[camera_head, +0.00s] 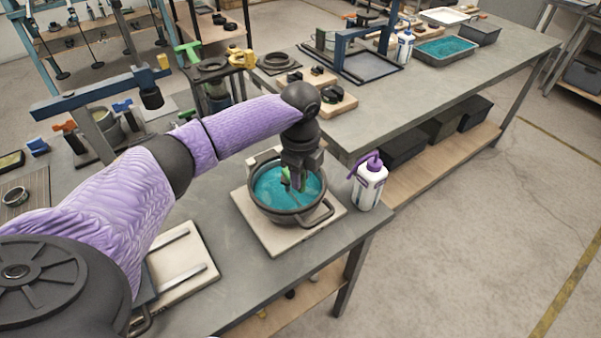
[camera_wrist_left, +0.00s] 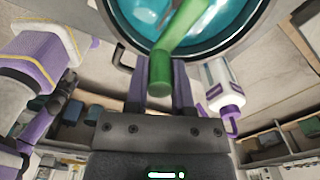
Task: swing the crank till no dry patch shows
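A dark round pot (camera_head: 257,206) with side handles holds teal, wet-looking contents (camera_head: 270,188). It stands on a pale square board (camera_head: 262,234) near the bench's front right corner. A green crank handle (camera_wrist_left: 183,32) rises over the pot and also shows small in the head view (camera_head: 285,173). My left gripper (camera_head: 298,184) points down over the pot. In the left wrist view its two purple fingers (camera_wrist_left: 160,88) sit on either side of the green handle's end, closed on it. Paler streaks show on the teal surface there; whether any is dry I cannot tell. My right gripper is not seen.
A white bottle with a purple top (camera_head: 369,182) stands close to the right of the pot. A pale board with metal strips (camera_head: 183,265) lies nearer, to the left. A second bench (camera_head: 420,100) behind carries a blue frame and a teal-filled tray (camera_head: 445,48).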

